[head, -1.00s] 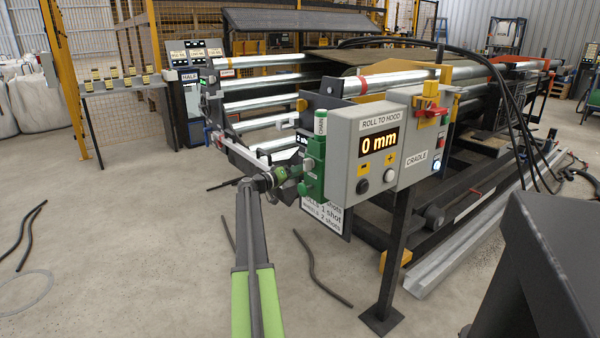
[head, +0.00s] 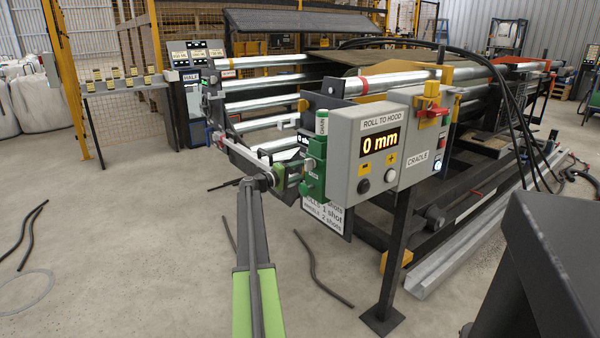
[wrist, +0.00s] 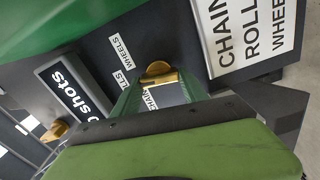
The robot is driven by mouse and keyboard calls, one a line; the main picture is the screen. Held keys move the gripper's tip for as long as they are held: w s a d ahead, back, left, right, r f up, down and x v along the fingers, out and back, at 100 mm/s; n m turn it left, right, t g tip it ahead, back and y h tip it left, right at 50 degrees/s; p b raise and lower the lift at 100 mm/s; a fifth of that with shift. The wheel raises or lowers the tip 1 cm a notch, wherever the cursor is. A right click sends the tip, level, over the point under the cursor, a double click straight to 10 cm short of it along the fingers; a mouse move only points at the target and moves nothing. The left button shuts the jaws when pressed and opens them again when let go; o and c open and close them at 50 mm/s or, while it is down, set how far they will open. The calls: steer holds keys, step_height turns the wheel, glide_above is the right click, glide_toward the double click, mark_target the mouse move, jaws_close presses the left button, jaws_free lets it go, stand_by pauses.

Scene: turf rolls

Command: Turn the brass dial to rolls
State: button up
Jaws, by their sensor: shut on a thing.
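The brass dial (wrist: 160,78) shows in the wrist view on a dark panel, between the two green fingers of my gripper (wrist: 157,92). My gripper is shut on it. Small labels lie around the dial: WHEELS (wrist: 120,54) reads clearly, another is partly covered by a finger. In the head view my gripper (head: 291,186) is at the left end of the control box, beside the green unit (head: 314,168); the dial is hidden there. I cannot tell which label the dial points to.
A display reading shots (wrist: 72,92) and a second brass part (wrist: 54,131) are left of the dial. A white sign (wrist: 246,32) is at upper right. The grey control box (head: 385,150) shows 0 mm. Open floor lies left of my arm.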

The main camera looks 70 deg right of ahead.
steer(key=shift+d+n, duration=0.1)
steer(key=shift+n, duration=0.7)
steer(key=o, duration=1.4)
steer(key=v, duration=1.7)
steer(key=shift+a+f, duration=0.1)
steer(key=shift+a, duration=0.2)
